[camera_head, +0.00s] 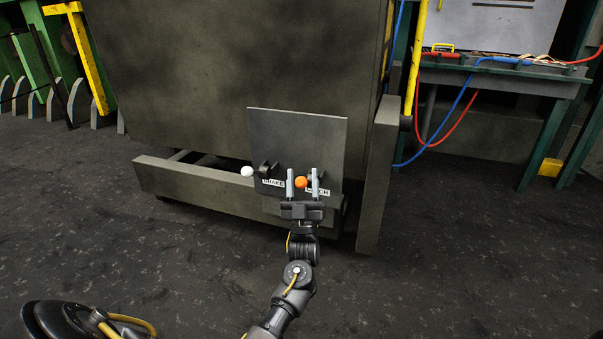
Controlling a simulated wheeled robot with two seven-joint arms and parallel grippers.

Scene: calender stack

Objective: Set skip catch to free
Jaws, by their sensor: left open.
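A dark upright plate (297,129) on the front of the big grey skip carries two levers. The left lever ends in a white knob (247,171) that points left, above a label (273,183) reading BRAKE. The right lever ends in an orange knob (301,182), beside a label (321,191) that is partly covered and seems to end in "CH". My left gripper (302,180) is open, with one finger on each side of the orange knob. I cannot tell whether the fingers touch it. My right gripper is out of view.
The grey skip (200,70) rises behind the plate, with a low beam (195,190) at left and a post (380,180) at right. A green-framed bench (490,75) with red and blue hoses stands at right. The dark floor in front is clear.

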